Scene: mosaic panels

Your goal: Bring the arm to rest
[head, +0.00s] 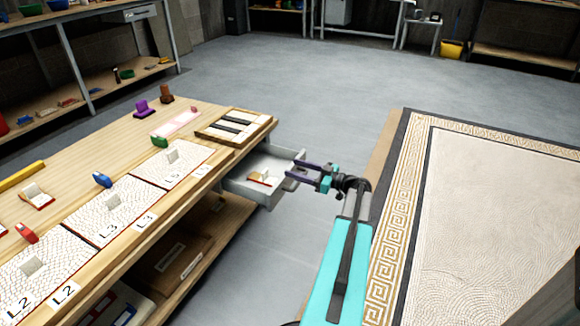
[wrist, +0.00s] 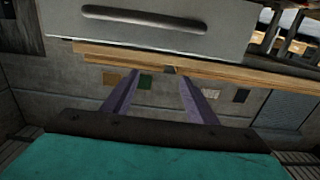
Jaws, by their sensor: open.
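My arm reaches out over the floor. My gripper (head: 296,172) is at the outer end of an open grey drawer (head: 279,158) under the near bench. Its purple fingers are spread with nothing seen between them, and they also show apart in the wrist view (wrist: 160,76). In the head view the fingers overlap the drawer's front end; I cannot tell whether they touch it. A small red and cream piece (head: 263,178) lies inside the drawer.
The wooden bench (head: 212,110) holds textured panels and a striped tray (head: 236,126). A patterned mosaic floor panel (head: 480,200) lies to the right. Grey floor (head: 300,90) beyond is clear. In the wrist view, a grey panel with a slot handle (wrist: 145,18) is above the fingers.

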